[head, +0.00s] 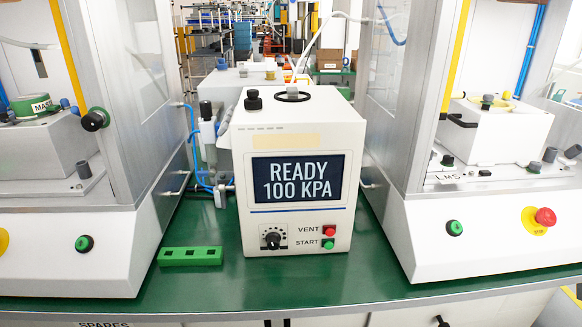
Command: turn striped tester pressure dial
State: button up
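A white tester (353,185) stands on the green bench between two larger machines. Its dark screen (296,180) reads "READY 100 KPA", and a thin blue stripe (297,211) runs under the screen. The pressure dial, a black knob (271,238) on a pale plate with scale marks, sits at the lower left of the tester's front. To its right are a red button (330,230) labelled VENT and a green button (328,245) labelled START. Nothing covers the dial. My gripper is not in view.
Large white-and-metal machines stand close on both sides: the left machine (70,243) and the right machine (480,240). A green block (190,256) with square holes lies left of the tester. The green bench top (300,280) is clear in front. Blue tubing (193,150) runs behind.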

aim_at(273, 239)
jog(key=j, duration=1.3)
jog(key=i+z, duration=0.05)
jog(key=i, duration=0.05)
